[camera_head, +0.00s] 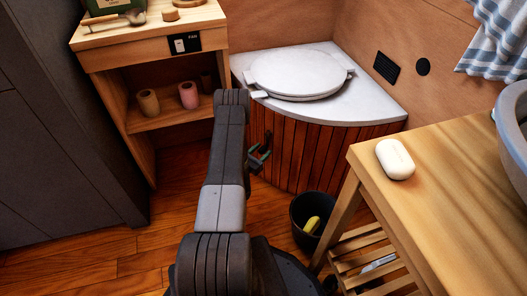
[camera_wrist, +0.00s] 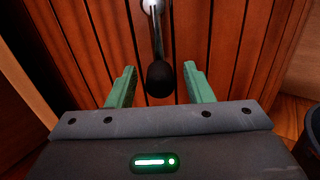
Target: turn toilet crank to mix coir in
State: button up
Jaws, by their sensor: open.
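The toilet (camera_head: 298,75) is a corner unit with a round white lid, shut, on a pale top over a curved red-brown slatted front. The crank (camera_wrist: 160,78) shows in the wrist view as a metal arm hanging down the slats, with a black knob at its lower end. My gripper (camera_head: 261,158) is at the slatted front, low down. Its green fingers (camera_wrist: 160,69) are open, one on each side of the knob in the picture; I see no contact. In the head view my arm hides much of this spot, and the crank is not clear there.
A wooden shelf unit (camera_head: 150,52) with rolls and a fan switch stands left. A wooden table (camera_head: 420,215) with white soap (camera_head: 395,159) is at the right. A black bin (camera_head: 301,236) with something yellow inside stands on the floor near my arm.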

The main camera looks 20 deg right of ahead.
jog(key=shift+x, duration=0.8)
grip_shut()
jog(key=shift+s+n, duration=0.1)
jog(key=shift+n, duration=0.2)
